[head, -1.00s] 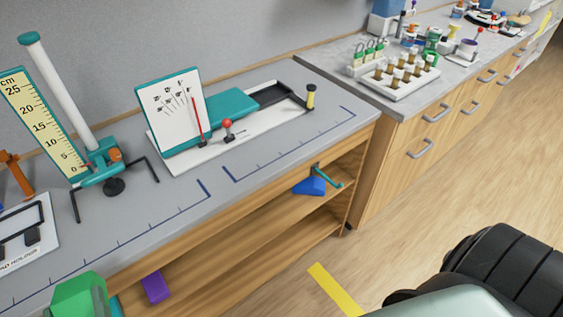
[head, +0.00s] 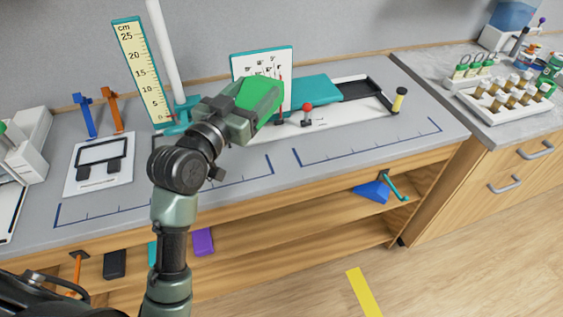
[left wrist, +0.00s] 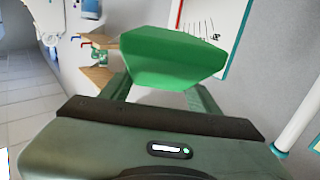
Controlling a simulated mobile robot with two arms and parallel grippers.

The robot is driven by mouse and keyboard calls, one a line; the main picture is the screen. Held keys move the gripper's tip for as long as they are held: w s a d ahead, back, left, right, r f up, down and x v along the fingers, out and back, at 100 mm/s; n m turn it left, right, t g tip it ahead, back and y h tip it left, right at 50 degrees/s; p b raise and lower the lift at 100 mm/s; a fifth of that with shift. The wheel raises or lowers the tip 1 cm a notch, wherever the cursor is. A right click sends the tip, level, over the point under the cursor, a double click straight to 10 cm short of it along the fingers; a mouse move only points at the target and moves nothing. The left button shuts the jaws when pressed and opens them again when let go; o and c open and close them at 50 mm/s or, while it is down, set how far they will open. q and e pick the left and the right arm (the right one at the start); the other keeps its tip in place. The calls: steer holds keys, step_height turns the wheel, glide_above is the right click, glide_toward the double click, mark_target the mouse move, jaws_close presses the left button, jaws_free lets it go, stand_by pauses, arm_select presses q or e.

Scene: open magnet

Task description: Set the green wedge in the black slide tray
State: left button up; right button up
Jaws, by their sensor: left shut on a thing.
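The green wedge (head: 258,94) is in the jaws of my left gripper (head: 262,112), held above the bench in front of the dial board. In the left wrist view the wedge (left wrist: 172,58) sits between the two fingers of the gripper (left wrist: 163,90). The black slide tray (head: 361,89) is at the back of the bench, right of the teal slide, on a white base. The wedge is left of the tray and apart from it. My right gripper is not in view.
The white dial board (head: 252,63), a red-knobbed lever (head: 307,110) and a yellow-topped post (head: 399,98) stand on or by the white base. A tall scale (head: 143,75) is to the left. The bench front is mostly clear. A blue block (head: 372,191) lies on the shelf.

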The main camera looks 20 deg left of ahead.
arm_select(q)
steer(key=shift+w+a+r, duration=0.2)
steer(key=shift+w+r, duration=0.1)
steer(key=shift+r, duration=0.15)
steer(key=shift+w+f, duration=0.1)
steer(key=shift+f, duration=0.15)
steer(key=b, duration=0.1)
glide_above(259, 168)
step_height(259, 168, down, 14)
step_height(259, 168, down, 5)
steer(key=shift+r+b, duration=0.2)
steer(key=shift+b, duration=0.5)
steer(key=shift+f, duration=0.25)
